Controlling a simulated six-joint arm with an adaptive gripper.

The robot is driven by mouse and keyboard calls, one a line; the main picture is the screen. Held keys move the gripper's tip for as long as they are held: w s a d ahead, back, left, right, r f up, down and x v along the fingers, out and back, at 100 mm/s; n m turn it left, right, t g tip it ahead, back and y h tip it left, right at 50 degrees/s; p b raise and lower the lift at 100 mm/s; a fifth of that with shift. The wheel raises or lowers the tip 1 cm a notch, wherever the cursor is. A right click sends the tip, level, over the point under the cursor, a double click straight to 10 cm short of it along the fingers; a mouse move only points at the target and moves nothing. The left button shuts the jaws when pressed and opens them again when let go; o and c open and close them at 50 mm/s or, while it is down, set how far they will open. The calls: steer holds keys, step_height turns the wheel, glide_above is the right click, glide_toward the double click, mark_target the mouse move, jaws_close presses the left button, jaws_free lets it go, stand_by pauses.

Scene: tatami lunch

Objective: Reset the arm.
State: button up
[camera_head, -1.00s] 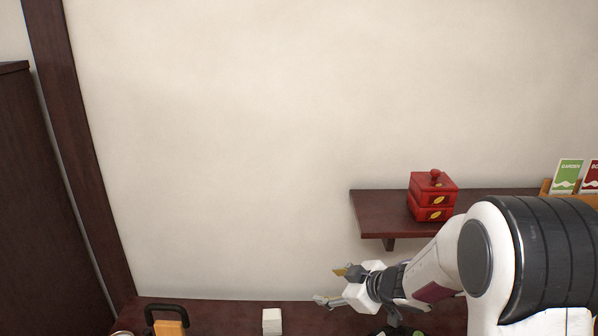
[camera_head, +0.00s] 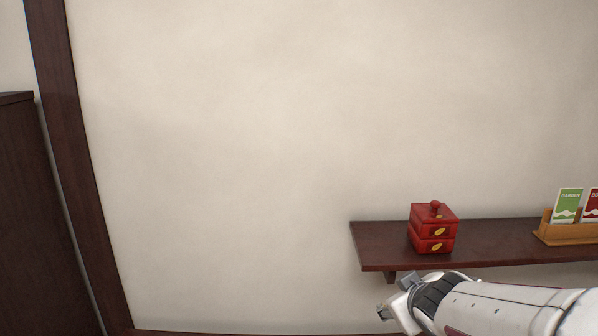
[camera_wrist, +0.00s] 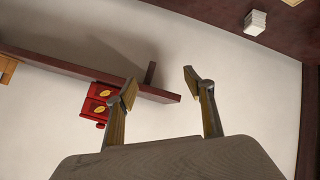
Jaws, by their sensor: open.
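My gripper (camera_wrist: 158,90) is open and empty in the wrist view, its two fingers spread apart with the pale wall between and behind them. In the head view my gripper (camera_head: 384,312) is only partly visible, low in the picture, left of my white forearm and below the left end of the wall shelf (camera_head: 375,245). The finger gap is hard to see there.
A red two-tier box (camera_head: 432,230) stands on the shelf; it shows partly behind a finger in the wrist view (camera_wrist: 97,100). A wooden card holder (camera_head: 566,233) with green and red cards stands further right.

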steer(key=s+d+r+m+g+h, duration=0.15)
steer(key=s+m, duration=0.25)
steer(key=s, duration=1)
steer(key=s+a+f+g+y, duration=0.1)
steer(key=s+a, duration=0.1)
steer(key=s, duration=0.5)
steer(key=s+a+f+m+g+y, duration=0.1)
steer(key=s+a+g, duration=0.1)
steer(key=s, duration=0.6)
steer(key=shift+a, duration=0.45)
steer(key=shift+y, duration=0.25)
